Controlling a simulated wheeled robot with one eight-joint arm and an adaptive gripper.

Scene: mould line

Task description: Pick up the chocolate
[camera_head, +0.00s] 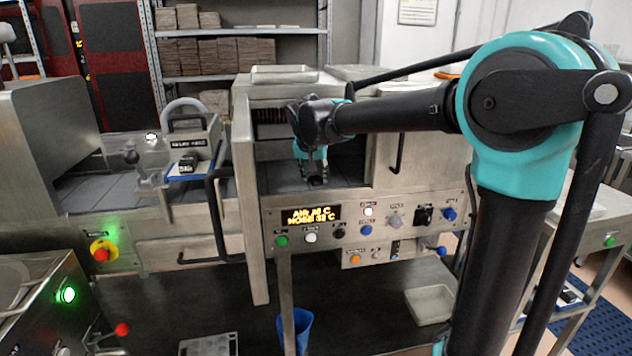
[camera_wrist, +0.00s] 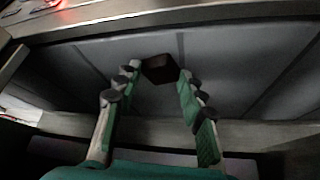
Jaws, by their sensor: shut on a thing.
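A small dark brown block, the chocolate (camera_wrist: 159,69), sits between the tips of my gripper (camera_wrist: 158,76) in the wrist view. The two green-padded fingers close on it from both sides. Behind it is a grey slatted surface (camera_wrist: 220,58) inside the machine; I cannot tell whether the block touches it. In the head view my gripper (camera_head: 314,180) points down into the open bay of the steel machine (camera_head: 385,218). The chocolate is too small and dark to make out clearly there.
The bay's front edge carries a control panel with a lit display (camera_head: 312,214) and several knobs. An open door (camera_head: 248,190) with a black handle stands left of the bay. A grey device (camera_head: 192,138) rests on the left conveyor. A shelf (camera_head: 240,32) stands behind.

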